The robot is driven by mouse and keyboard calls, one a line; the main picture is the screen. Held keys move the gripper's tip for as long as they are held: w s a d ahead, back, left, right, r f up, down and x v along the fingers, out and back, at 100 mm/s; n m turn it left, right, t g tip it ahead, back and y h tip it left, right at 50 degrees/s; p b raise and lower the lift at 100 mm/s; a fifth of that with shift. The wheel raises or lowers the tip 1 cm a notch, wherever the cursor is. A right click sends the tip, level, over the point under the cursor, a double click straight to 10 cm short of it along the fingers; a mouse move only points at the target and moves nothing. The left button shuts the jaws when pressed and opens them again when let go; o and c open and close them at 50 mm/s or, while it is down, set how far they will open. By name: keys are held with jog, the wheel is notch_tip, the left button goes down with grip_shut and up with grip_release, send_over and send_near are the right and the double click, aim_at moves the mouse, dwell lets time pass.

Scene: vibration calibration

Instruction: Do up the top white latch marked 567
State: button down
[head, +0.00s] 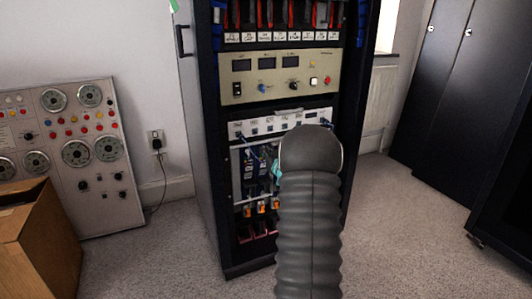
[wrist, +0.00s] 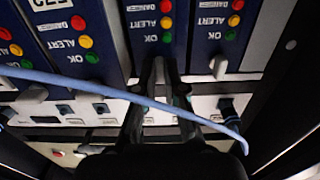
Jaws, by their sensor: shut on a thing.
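In the wrist view my gripper (wrist: 160,66) has its two dark fingers close together at the edge of a blue module (wrist: 150,38) with red, yellow and green lights. It is shut on what seems to be a white latch, mostly hidden between the fingers. I cannot read a 567 mark there. Similar white latches show to the right (wrist: 218,67) and to the left (wrist: 33,93), by neighbouring modules. In the head view my arm hides the gripper in front of the black rack (head: 207,160).
A blue cable (wrist: 75,84) crosses the wrist view close to the fingers. The rack's dark side frame (wrist: 290,95) stands at the right. In the head view a brown box (head: 40,245) and a dial panel (head: 85,150) stand left, with dark cabinets (head: 450,90) right.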

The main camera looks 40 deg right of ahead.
jog(key=c, duration=1.3)
grip_release()
jog(key=shift+o, duration=0.2)
jog(key=shift+s, duration=0.15)
jog(key=v, duration=1.1)
jog(key=shift+s, duration=0.4)
jog(key=shift+a+f, duration=0.1)
